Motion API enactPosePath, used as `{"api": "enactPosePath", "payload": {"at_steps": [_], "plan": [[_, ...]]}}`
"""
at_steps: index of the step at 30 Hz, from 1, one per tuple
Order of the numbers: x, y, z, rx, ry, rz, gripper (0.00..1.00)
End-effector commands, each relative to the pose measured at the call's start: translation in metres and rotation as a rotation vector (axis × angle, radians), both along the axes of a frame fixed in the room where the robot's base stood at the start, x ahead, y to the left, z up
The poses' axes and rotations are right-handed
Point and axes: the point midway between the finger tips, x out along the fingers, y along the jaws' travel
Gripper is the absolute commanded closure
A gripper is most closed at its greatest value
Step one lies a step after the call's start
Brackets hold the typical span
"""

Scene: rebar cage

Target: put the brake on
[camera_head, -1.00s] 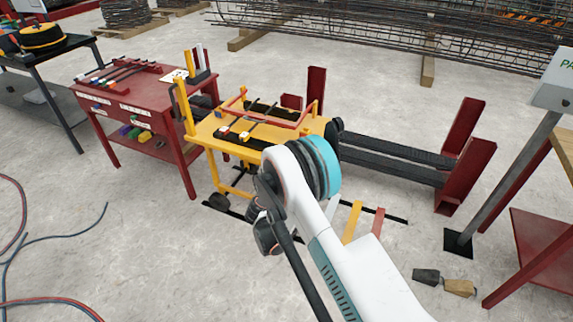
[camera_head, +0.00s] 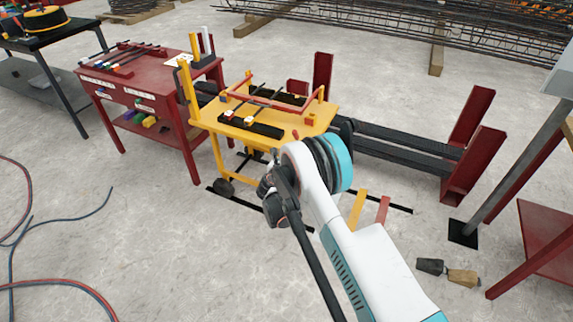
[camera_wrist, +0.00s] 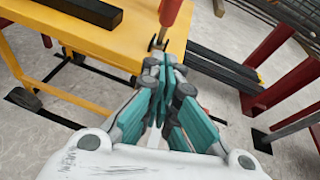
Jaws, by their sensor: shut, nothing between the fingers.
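The yellow cart (camera_head: 225,122) stands in the middle of the head view, with a wheel (camera_head: 224,187) showing at its lower left. A small red part (camera_head: 309,121) sits near the cart top's right end. In the wrist view, a red grip (camera_wrist: 172,12) with a dark lower end stands at the edge of the yellow top (camera_wrist: 130,45). I cannot tell for sure that it is the brake lever. My gripper (camera_wrist: 160,66) is shut and empty, its fingertips just below the grip's dark end; contact is unclear. In the head view my arm hides the gripper's fingers.
A red table (camera_head: 150,75) with rods stands left of the cart. Dark beams (camera_head: 400,150) with red uprights (camera_head: 467,160) lie to its right. Two small blocks (camera_head: 445,271) and a grey post (camera_head: 510,185) are at right. Hoses (camera_head: 60,235) lie on the left floor.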

Motion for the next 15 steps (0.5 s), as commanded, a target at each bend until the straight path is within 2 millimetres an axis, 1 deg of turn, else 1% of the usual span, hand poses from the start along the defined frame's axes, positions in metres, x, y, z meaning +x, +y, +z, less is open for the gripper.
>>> {"api": "enactPosePath", "payload": {"at_steps": [1, 4, 9, 15], "plan": [[0.01, -0.003, -0.006, -0.001, 0.0, -0.002, 1.0], [0.027, -0.007, -0.012, 0.0, 0.0, -0.002, 1.0], [0.048, -0.009, 0.001, 0.0, 0.0, -0.001, 1.0], [0.06, -0.01, 0.009, 0.0, 0.0, -0.001, 1.0]]}}
